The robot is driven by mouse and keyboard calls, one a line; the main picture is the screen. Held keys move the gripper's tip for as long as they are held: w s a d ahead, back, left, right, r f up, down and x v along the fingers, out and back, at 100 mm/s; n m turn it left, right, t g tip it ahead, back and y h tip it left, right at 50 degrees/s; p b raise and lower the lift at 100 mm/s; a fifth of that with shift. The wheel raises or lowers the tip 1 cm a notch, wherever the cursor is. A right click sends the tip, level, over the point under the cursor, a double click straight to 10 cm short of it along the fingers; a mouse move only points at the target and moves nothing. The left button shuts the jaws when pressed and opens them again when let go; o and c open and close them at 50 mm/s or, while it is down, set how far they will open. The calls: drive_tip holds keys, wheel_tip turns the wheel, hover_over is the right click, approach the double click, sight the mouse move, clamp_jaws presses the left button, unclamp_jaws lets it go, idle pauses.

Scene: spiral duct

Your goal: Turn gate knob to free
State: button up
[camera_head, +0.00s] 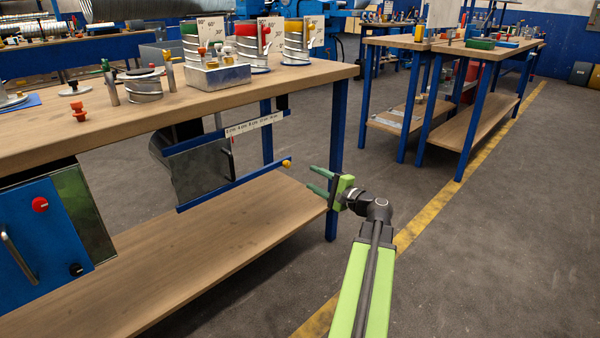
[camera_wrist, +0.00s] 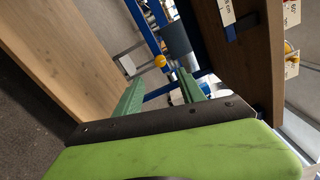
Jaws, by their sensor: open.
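A small yellow knob (camera_head: 286,163) sits at the right end of the lower blue rail of a grey gate plate (camera_head: 198,172) under the near workbench. The knob also shows in the wrist view (camera_wrist: 160,61), just beyond the fingertips and roughly between them. My gripper (camera_head: 311,179) has green fingers and is open and empty. In the head view its fingertips point left, a little right of and below the knob, with a visible gap. The wrist view shows both fingers apart (camera_wrist: 160,77). The knob's exact turn position is too small to tell.
A white scale strip (camera_head: 254,123) runs along the gate's upper rail. A blue workbench leg (camera_head: 337,150) stands close behind my gripper. The lower wooden shelf (camera_head: 250,215) lies beneath the gate. A blue panel (camera_head: 40,240) is at left. The floor at right is clear.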

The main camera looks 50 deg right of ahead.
drive_tip(key=s, duration=0.5)
drive_tip(key=shift+s+a, duration=0.25)
drive_tip(key=shift+s, duration=0.05)
drive_tip(key=w+a+f+n+g+y+p, duration=0.25)
drive_tip(key=w+a, duration=0.25)
drive_tip(key=a, duration=0.4)
drive_tip(key=w+a+f+n+g+y+p, duration=0.1)
drive_tip(key=w+a+f+n+g+y, duration=0.2)
drive_tip(key=w+a, duration=0.45)
drive_tip(key=w+a+f+n+g+y+p, duration=0.2)
drive_tip(key=w+a+f+n+g, duration=0.15)
drive_tip(key=a, duration=0.75)
drive_tip(key=s+a+f+n+g+h+p, duration=0.2)
drive_tip(key=a+n+g+h+p, duration=0.3)
drive_tip(key=a, duration=0.8)
drive_tip(key=s+a+f+n+g+h, duration=0.15)
drive_tip(key=a+n+g, duration=0.4)
drive_tip(key=a, duration=0.75)
wheel_tip(320, 180, up, 38)
drive_tip(key=n+t+p, duration=0.1)
drive_tip(key=n+p, duration=0.1)
drive_tip(key=p, duration=3.6)
drive_tip(key=shift+a+f, duration=0.2)
drive_tip(key=shift+a, duration=0.15)
